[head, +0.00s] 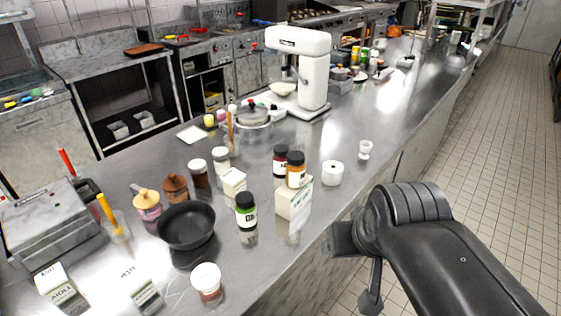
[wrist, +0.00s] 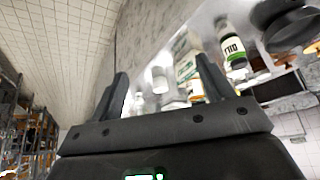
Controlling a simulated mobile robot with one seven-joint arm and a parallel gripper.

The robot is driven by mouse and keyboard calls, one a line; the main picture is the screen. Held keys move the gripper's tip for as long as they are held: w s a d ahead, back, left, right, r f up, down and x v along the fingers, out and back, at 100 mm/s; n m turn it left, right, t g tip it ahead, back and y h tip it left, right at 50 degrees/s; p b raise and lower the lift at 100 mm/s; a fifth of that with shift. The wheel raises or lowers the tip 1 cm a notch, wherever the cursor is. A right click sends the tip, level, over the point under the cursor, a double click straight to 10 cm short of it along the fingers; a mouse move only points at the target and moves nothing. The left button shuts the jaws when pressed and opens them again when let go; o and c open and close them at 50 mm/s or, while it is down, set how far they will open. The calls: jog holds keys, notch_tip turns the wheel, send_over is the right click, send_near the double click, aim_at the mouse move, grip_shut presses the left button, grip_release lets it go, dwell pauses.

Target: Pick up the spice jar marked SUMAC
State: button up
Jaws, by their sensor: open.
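No label reading SUMAC is legible in either view. In the head view, a dark red jar with a black lid (head: 280,160) stands on the counter, partly behind an orange-brown jar with a black lid (head: 296,170). Its lettering is too small to read. A green jar with a black lid (head: 246,212) stands to their left, and its label in the wrist view (wrist: 233,50) seems to begin DIL. My gripper (wrist: 161,68) is open, with nothing seen between its fingers. It is beside the counter's right edge, apart from the jars. Its right finger partly hides jars in the wrist view.
A cream box (head: 293,202) stands in front of the orange-brown jar, and a white roll (head: 332,173) stands right of it. A black pan (head: 186,227), several other jars and cartons crowd the left. A white mixer (head: 313,75) stands farther back. The right aisle floor (head: 480,180) is clear.

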jog(key=shift+o, duration=0.4)
jog(key=w+a+r, duration=0.1)
jog(key=w+r, duration=0.3)
jog(key=w, duration=0.7)
jog(key=g, duration=0.1)
send_over(281, 157)
jog(key=s, duration=0.1)
jog(key=f, duration=1)
jog(key=shift+s+a+f, duration=0.2)
jog(key=shift+a+f, duration=0.05)
jog(key=shift+f, duration=0.15)
jog(key=x, duration=1)
jog(key=shift+s+d+f, duration=0.1)
jog(key=shift+s+d, duration=0.05)
jog(key=shift+d, duration=0.15)
jog(key=c, duration=1.2)
